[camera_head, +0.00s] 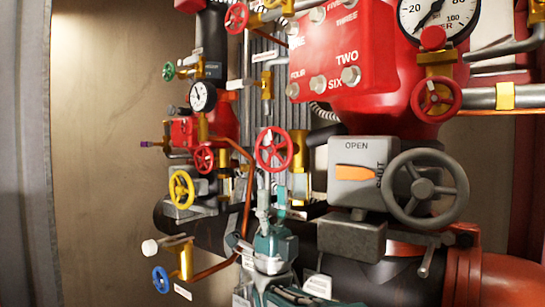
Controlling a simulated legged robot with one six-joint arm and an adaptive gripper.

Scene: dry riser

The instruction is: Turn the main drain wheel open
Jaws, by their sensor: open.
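Several handwheels show on the riser, and I cannot read a label naming the main drain wheel. A red wheel (273,149) on a brass valve (298,153) stands in the middle, facing me. My gripper (270,184) is just below this red wheel, pointing up, open, with nothing seen between its fingers. Whether it touches the wheel I cannot tell. My teal and grey arm hides part of the pipework behind. A large grey wheel (427,187) sits at the right on a grey box (358,172) marked OPEN, with an orange pointer.
Other wheels are yellow (181,189), blue (160,280), green (168,71) and red (436,99). A red numbered box (342,62) hangs above. A copper tube (248,195) runs left of my gripper. A thick dark pipe (375,275) crosses below. The wall at left is bare.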

